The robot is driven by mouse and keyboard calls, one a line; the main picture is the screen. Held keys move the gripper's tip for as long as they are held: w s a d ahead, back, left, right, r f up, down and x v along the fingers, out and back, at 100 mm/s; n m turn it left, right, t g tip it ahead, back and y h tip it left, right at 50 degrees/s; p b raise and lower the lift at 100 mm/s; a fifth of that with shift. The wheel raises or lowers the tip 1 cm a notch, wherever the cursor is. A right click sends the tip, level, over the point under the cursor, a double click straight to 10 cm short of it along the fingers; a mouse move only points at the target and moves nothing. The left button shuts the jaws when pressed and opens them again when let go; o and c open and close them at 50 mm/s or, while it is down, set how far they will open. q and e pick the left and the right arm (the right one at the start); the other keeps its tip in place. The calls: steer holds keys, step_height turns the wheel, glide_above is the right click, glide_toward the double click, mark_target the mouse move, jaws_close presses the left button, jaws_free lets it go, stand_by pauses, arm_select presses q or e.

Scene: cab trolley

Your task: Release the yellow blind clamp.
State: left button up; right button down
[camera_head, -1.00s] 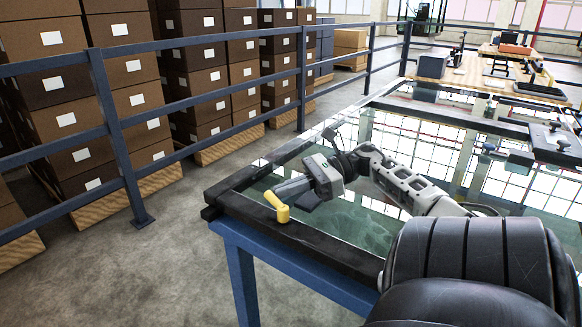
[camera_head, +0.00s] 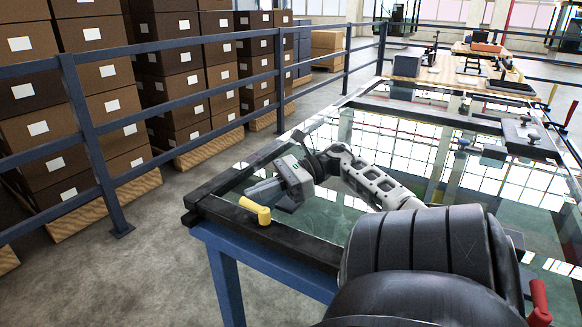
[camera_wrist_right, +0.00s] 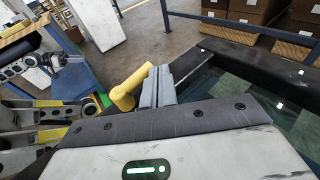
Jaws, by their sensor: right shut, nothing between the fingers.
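The yellow blind clamp (camera_head: 254,209) sits on the dark frame edge at the near left corner of the glass-topped table. Its handle leans to the left, low over the frame. In the right wrist view the clamp (camera_wrist_right: 128,90) is just left of my fingers. My right gripper (camera_head: 262,190) reaches over the glass from the right, shut and empty, close behind the handle. In the wrist view the closed grey fingers (camera_wrist_right: 157,86) lie alongside the handle. I cannot tell whether they touch it. My left gripper is not in view.
The table has a dark frame (camera_head: 290,240) and blue legs (camera_head: 226,285). A blue railing (camera_head: 95,150) and stacked brown boxes (camera_head: 95,60) stand to the left. A red handle (camera_head: 538,303) shows at lower right. A wooden bench (camera_head: 450,68) with tools is at the back.

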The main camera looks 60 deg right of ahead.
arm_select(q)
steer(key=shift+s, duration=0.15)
